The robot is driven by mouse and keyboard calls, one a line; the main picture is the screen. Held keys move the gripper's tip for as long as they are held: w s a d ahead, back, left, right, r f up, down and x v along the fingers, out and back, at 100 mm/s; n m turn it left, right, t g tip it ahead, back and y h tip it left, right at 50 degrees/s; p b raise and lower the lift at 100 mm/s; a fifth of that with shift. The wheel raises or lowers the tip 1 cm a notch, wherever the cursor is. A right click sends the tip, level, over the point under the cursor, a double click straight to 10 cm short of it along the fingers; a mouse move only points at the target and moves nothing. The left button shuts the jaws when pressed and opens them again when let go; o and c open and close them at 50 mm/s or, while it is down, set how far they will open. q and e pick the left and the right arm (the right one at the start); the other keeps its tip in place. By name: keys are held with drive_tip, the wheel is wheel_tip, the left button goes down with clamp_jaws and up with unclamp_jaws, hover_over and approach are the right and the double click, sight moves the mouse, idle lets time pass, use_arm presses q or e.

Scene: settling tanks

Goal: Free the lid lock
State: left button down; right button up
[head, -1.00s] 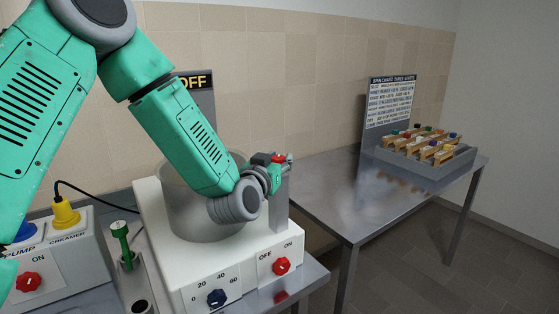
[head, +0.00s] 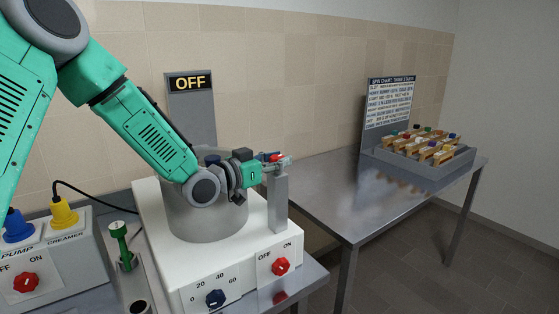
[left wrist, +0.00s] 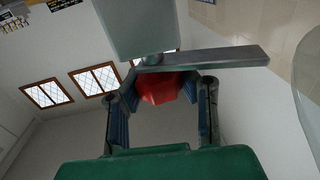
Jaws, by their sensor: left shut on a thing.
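The white spin machine (head: 165,262) carries a grey drum (head: 205,225), with a grey post (head: 280,205) at its right side. A small red knob (head: 274,157) shows at the top of the post. In the left wrist view the red knob (left wrist: 160,88) sits between both fingers, against a flat metal bar (left wrist: 205,60). My left gripper (head: 274,160) reaches across the drum to the post top and is shut on the red knob. The gripper and wrist hide part of the drum top, so I cannot tell how the lock stands. My right gripper is out of view.
An OFF sign (head: 190,83) stands behind the drum. The machine's front has a red switch (head: 281,266) and a dark blue dial (head: 215,298). A pump box (head: 60,262) and green-handled tool (head: 121,240) are left. The right steel table (head: 345,200) holds a grey rack (head: 430,165).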

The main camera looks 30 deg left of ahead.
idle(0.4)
use_arm(q)
drive_tip(key=c, duration=1.1)
unclamp_jaws()
drive_tip(key=shift+a, duration=0.1)
drive_tip(key=shift+a, duration=0.1)
drive_tip(key=v, duration=1.2)
drive_tip(key=shift+w+a+f, duration=0.1)
